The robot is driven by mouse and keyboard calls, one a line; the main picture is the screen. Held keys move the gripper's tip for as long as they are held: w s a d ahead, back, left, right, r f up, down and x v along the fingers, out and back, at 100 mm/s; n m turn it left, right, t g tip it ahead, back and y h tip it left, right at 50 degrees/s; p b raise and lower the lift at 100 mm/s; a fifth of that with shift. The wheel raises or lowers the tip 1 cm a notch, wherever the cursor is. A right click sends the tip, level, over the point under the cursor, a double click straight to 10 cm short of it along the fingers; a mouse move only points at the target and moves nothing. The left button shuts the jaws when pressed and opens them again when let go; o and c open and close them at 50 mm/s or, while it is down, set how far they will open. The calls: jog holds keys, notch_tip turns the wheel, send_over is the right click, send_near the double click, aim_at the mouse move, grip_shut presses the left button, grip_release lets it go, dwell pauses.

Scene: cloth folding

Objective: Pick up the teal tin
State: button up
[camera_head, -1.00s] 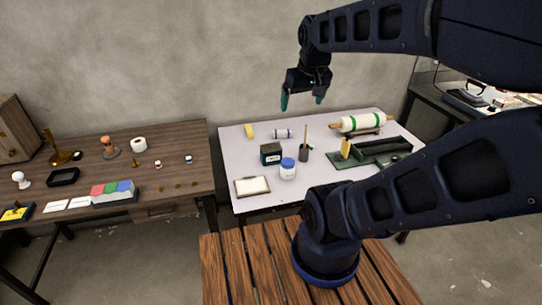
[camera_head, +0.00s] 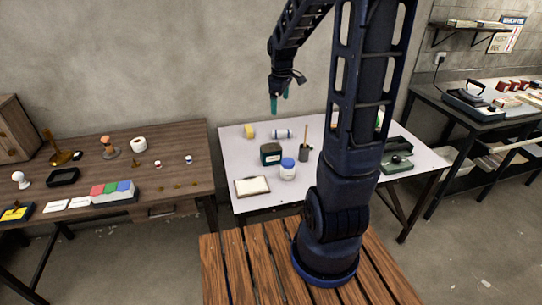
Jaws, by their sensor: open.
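The teal tin (camera_head: 271,154) is a small dark teal box-shaped tin with a pale label band. It stands upright on the white table (camera_head: 235,150), left of the middle. My gripper (camera_head: 280,103) has teal fingertips pointing down. It hangs in the air, above the table's back part in the picture, clear of the tin. The fingers are apart with nothing between them.
A white jar with a blue lid (camera_head: 288,169) stands just right of the tin. A grey cup with a stick (camera_head: 305,152), a yellow roll (camera_head: 250,131), a small cylinder (camera_head: 283,134) and a clipboard (camera_head: 252,186) are near.

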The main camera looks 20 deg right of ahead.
jog(key=w+f+n+g, duration=0.1)
jog(key=w+f+n, duration=0.3)
jog(key=w+f, duration=0.5)
jog(key=n+g, duration=0.1)
jog(key=n, duration=0.3)
send_near(271, 151)
jog(key=w+f, duration=0.2)
jog(key=w, duration=0.1)
jog(key=shift+w+d+f, duration=0.1)
jog(key=shift+d+f, duration=0.1)
jog(key=shift+f, duration=1.65)
jog(key=shift+d+f, duration=0.2)
jog(key=shift+f, duration=1.6)
jog(key=shift+w+d+f, duration=0.1)
jog(key=shift+d+f, duration=0.1)
jog(key=shift+f, duration=1.65)
jog(key=c, duration=1.3)
jog(key=shift+r, duration=0.15)
